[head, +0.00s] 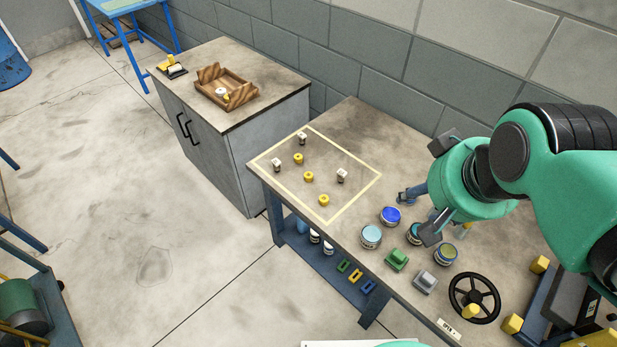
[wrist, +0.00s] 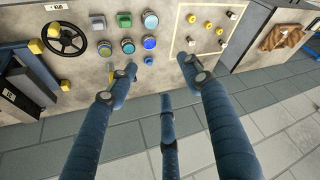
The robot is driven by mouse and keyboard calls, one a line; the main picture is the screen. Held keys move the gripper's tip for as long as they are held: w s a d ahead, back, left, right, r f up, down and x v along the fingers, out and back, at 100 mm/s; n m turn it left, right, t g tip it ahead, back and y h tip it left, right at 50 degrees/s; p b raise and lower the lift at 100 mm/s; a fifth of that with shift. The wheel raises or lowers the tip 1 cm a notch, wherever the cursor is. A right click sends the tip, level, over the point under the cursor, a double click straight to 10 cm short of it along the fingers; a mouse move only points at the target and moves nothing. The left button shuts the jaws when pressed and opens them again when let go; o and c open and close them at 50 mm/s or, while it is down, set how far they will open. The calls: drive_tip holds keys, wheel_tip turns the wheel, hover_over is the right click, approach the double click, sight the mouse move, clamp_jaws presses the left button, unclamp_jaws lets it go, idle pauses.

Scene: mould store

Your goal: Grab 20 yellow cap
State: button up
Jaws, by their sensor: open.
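Three yellow caps lie in a loose row inside a pale outlined square on the table: a far cap (head: 298,158), a middle cap (head: 309,176) and a near cap (head: 324,200). Any number on them is too small to read. Yellow caps also show in the wrist view (wrist: 192,22). Three small whitish pieces with dark parts stand around them, one of them at the right (head: 342,175). My gripper (wrist: 158,75) is open and empty, its blue fingers spread. In the head view it is above the table, right of the square, partly hidden by my wrist.
Several round tins, such as a blue-lidded one (head: 391,215), a green block (head: 397,259), a grey block (head: 425,281) and a black handwheel (head: 474,298) stand right of the square. A wooden tray (head: 250,101) holding small white and yellow pieces sits on the cabinet (head: 270,70). A block wall runs behind.

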drive_tip(key=w+a+r+m+g+p, duration=0.1)
drive_tip(key=w+a, duration=0.1)
drive_tip(key=w, duration=0.6)
drive_tip(key=w+a+g+p, duration=0.1)
drive_tip(key=w+a, duration=0.1)
drive_tip(key=w, duration=0.5)
drive_tip(key=m+g+p, duration=0.4)
drive_tip(key=p, duration=0.2)
hover_over(308, 174)
wheel_tip(308, 174, down, 33)
drive_tip(key=shift+f+b, duration=0.85)
drive_tip(key=shift+f, duration=3.5)
